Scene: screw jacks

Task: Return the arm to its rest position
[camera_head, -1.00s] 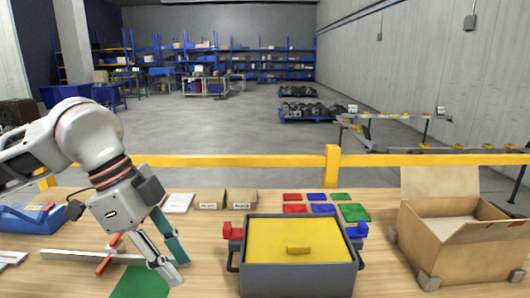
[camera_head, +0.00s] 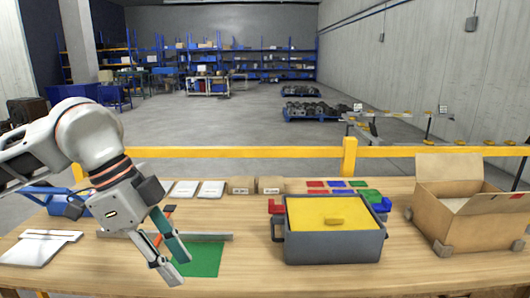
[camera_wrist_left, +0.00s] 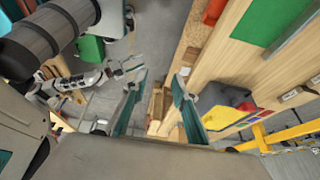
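My left gripper (camera_head: 178,267) hangs from the bent left arm at the left of the head view, over the front left of the table near a green sheet (camera_head: 205,260). Its two fingers point down and stand apart with nothing between them. In the left wrist view the fingers (camera_wrist_left: 158,98) are also apart and empty. In that view a grey and white arm (camera_wrist_left: 85,80), which looks like my right one, shows at the left. The right arm does not show in the head view.
A grey bin with a yellow lid (camera_head: 335,250) stands mid-table. An open cardboard box (camera_head: 450,215) is at the right. A metal bar (camera_head: 205,237), an orange-red piece and white trays (camera_head: 38,250) lie at the left. A yellow rail (camera_head: 260,152) runs behind the table.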

